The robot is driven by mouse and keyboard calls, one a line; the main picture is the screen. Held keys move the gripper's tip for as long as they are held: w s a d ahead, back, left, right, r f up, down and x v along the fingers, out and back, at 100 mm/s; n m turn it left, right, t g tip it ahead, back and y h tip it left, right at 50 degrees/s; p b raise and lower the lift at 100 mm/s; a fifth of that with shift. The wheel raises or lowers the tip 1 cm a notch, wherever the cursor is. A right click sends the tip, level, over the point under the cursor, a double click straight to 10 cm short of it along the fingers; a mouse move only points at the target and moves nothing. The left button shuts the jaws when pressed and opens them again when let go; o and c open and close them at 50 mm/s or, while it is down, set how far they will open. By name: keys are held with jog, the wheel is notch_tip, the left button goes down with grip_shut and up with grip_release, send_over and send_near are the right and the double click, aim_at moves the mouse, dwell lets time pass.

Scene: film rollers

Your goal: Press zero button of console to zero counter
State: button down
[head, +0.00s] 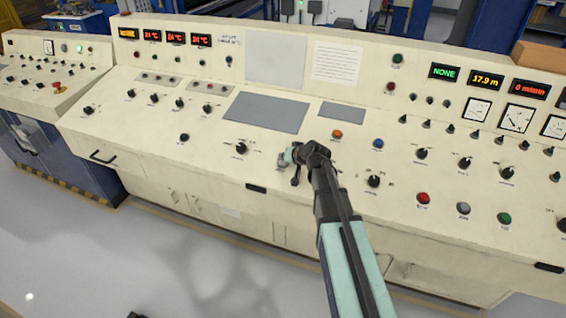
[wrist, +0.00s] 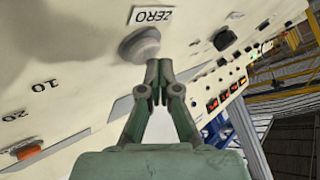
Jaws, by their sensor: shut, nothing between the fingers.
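The console (head: 215,150) is a long cream panel with knobs, buttons and displays. In the wrist view the grey round zero button (wrist: 141,45) sits beside a white label reading ZERO (wrist: 152,15). My gripper (wrist: 158,68) is shut and empty, with its fingertips right by the button's edge. I cannot tell whether they touch it. The counter display (head: 487,79) reads 17.9 m in yellow.
An orange button (head: 337,134), a blue button (head: 378,144) and a black knob (head: 373,181) lie right of my gripper. Another black knob (head: 241,148) is to its left. A flat grey panel (head: 266,112) lies behind it.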

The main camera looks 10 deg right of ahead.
jog(key=shift+f+b, duration=0.5)
jog(key=shift+b, duration=0.05)
dwell(0.6)
jog(key=shift+r, duration=0.1)
dwell(0.3)
jog(key=shift+s+r, duration=0.1)
jog(key=shift+r, duration=0.7)
jog(key=shift+p, duration=0.3)
jog(key=r, duration=0.1)
jog(key=r+p, duration=0.1)
jog(key=r, duration=0.1)
jog(key=s+r+p, duration=0.1)
jog(key=r, duration=0.1)
jog(key=shift+a, duration=0.35)
jog(key=shift+f, duration=0.1)
